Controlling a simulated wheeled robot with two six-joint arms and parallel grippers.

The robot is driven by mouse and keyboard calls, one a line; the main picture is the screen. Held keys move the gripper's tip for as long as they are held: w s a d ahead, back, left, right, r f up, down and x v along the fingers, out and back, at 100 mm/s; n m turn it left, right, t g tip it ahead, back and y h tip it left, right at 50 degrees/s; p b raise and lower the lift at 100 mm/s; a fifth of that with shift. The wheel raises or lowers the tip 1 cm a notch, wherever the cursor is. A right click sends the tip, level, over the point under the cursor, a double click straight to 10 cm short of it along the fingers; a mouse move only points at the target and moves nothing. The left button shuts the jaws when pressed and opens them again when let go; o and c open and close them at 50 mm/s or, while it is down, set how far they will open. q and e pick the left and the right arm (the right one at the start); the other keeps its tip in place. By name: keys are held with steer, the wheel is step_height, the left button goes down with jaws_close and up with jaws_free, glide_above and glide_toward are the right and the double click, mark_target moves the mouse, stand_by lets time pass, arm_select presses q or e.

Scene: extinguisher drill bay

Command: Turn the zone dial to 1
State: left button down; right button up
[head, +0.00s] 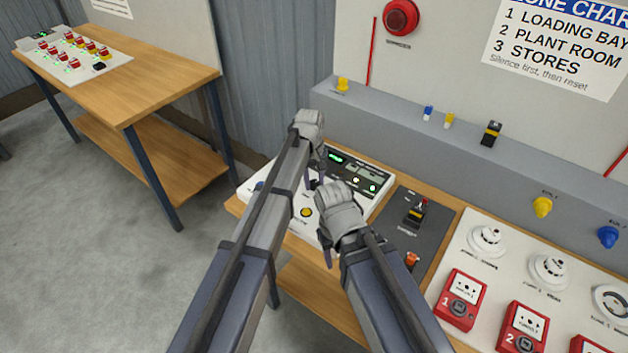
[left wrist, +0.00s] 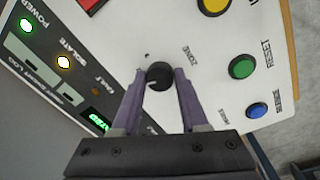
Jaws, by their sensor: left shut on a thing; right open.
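The zone dial (left wrist: 159,75) is a small black round knob on the white panel (left wrist: 215,110), with the word ZONE printed beside it. A short pale mark shows on its lower left part in the left wrist view. The numbers around it are too small or hidden to read. My left gripper (left wrist: 163,82) is shut on the dial, one purple finger on each side. In the head view my left gripper (head: 316,178) reaches down onto the panel, and the dial is mostly hidden. My right gripper (head: 322,222) is open and empty, just below it over the panel's right part.
Green (left wrist: 242,67), blue (left wrist: 257,110) and yellow (left wrist: 212,4) buttons lie near the dial. The dark display strip (left wrist: 60,75) has lit green and amber lamps. A dark switch plate (head: 428,228) and red call points (head: 460,299) stand to the right.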

mark_target(313, 184)
arm_select(q)
steer(key=shift+n, duration=1.6)
steer(key=shift+d+n, duration=0.1)
steer(key=shift+n, duration=0.2)
steer(key=shift+c, duration=2.2)
jaws_free()
steer(key=r+p, duration=0.8)
steer(key=shift+s+a, duration=0.2)
steer(key=shift+f, duration=0.1)
arm_select(e)
step_height(313, 184, up, 8)
steer(key=shift+f, duration=0.15)
